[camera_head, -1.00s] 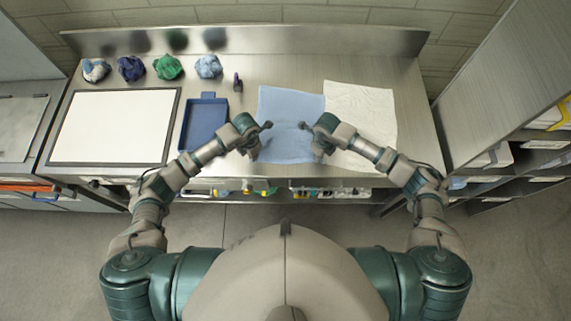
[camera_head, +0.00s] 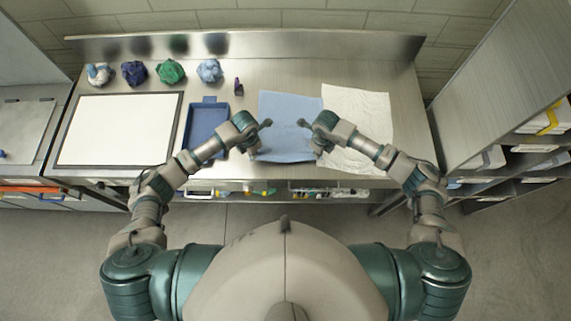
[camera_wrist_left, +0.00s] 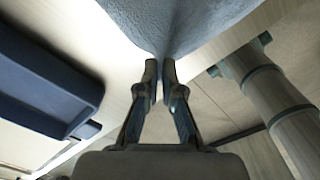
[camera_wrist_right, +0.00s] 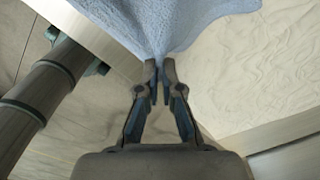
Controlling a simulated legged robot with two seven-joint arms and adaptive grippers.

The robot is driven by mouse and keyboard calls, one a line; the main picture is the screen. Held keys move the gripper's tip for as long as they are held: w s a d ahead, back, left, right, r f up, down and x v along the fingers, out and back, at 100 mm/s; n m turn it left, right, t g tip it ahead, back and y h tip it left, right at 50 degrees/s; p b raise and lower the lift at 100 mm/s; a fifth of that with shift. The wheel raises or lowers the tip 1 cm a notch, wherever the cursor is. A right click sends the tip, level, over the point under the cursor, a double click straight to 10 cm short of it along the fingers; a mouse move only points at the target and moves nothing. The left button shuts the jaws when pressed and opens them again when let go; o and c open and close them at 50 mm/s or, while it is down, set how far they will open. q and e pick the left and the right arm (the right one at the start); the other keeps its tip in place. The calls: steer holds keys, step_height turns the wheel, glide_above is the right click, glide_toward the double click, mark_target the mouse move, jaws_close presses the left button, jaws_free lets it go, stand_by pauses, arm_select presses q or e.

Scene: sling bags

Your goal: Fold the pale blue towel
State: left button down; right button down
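The pale blue towel (camera_head: 287,112) lies on the metal counter, its far part spread flat. Its near edge is gathered between my two grippers. My left gripper (camera_head: 262,137) is at the towel's near left corner; in the left wrist view its fingertips (camera_wrist_left: 160,72) are shut on the bunched cloth (camera_wrist_left: 175,25). My right gripper (camera_head: 308,137) is at the near right corner; in the right wrist view its fingertips (camera_wrist_right: 160,72) are shut on a pinched fold of the towel (camera_wrist_right: 150,25). The grippers hide parts of the near corners in the head view.
A crinkled white cloth (camera_head: 362,108) lies directly right of the towel. A blue tray (camera_head: 206,125), a white board (camera_head: 118,130), a small dark purple object (camera_head: 238,87) and several crumpled cloths (camera_head: 171,71) are to the left. A metal ledge (camera_head: 240,44) runs along the back.

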arm_select(q)
steer(key=shift+d, duration=0.1)
arm_select(e)
steer(key=shift+d+f, duration=0.1)
